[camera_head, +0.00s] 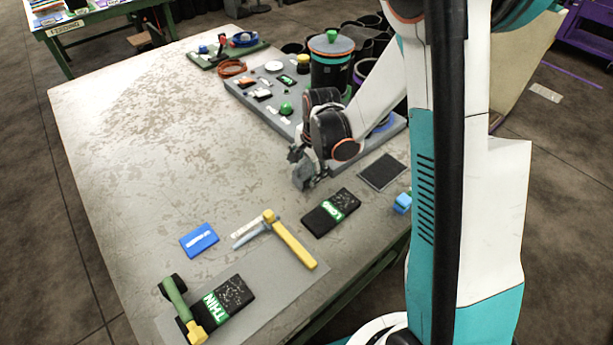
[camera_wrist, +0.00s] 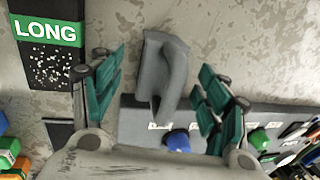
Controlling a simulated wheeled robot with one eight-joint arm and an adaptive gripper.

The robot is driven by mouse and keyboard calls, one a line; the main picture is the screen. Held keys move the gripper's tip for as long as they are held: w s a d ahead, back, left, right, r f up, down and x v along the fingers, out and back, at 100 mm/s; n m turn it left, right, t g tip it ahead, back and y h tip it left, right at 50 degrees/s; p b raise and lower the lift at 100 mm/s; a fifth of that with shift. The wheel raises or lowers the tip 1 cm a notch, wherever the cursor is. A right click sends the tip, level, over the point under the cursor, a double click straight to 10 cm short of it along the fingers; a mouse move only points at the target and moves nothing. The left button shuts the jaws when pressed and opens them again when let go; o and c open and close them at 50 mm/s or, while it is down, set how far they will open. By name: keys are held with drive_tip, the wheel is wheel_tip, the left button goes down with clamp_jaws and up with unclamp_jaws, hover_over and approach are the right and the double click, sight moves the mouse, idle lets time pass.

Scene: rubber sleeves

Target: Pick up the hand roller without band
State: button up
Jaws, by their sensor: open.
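My gripper (camera_head: 302,160) is low over the right part of the table, near the front corner of the grey board. In the wrist view my gripper (camera_wrist: 160,98) is open, with its green-padded fingers spread. A grey curved, handle-like piece (camera_wrist: 160,72) shows between the fingers, apart from both pads. I cannot tell whether it is the hand roller. A tool with a green handle (camera_head: 176,300), a dark end and a yellow end lies at the table's front left. A yellow-handled tool (camera_head: 295,246) lies nearer the middle. No band can be made out on any of these.
A black pad labelled LONG (camera_wrist: 45,35) lies beside my gripper; it also shows in the head view (camera_head: 322,218). The grey board (camera_head: 250,98) holds small parts and a dark canister (camera_head: 331,70). The table's left side is clear.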

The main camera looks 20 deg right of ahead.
drive_tip(key=f, duration=0.2)
drive_tip(key=shift+w+f+b, duration=0.3)
drive_tip(key=shift+f+b, duration=0.05)
drive_tip(key=shift+f, duration=0.05)
drive_tip(key=c, duration=1.4)
drive_tip(key=shift+c, duration=0.7)
drive_tip(key=shift+r, duration=0.15)
drive_tip(key=shift+r, duration=0.25)
clamp_jaws()
wheel_tip(320, 180, up, 19)
drive_tip(key=p, duration=0.6)
drive_tip(key=shift+r, duration=0.2)
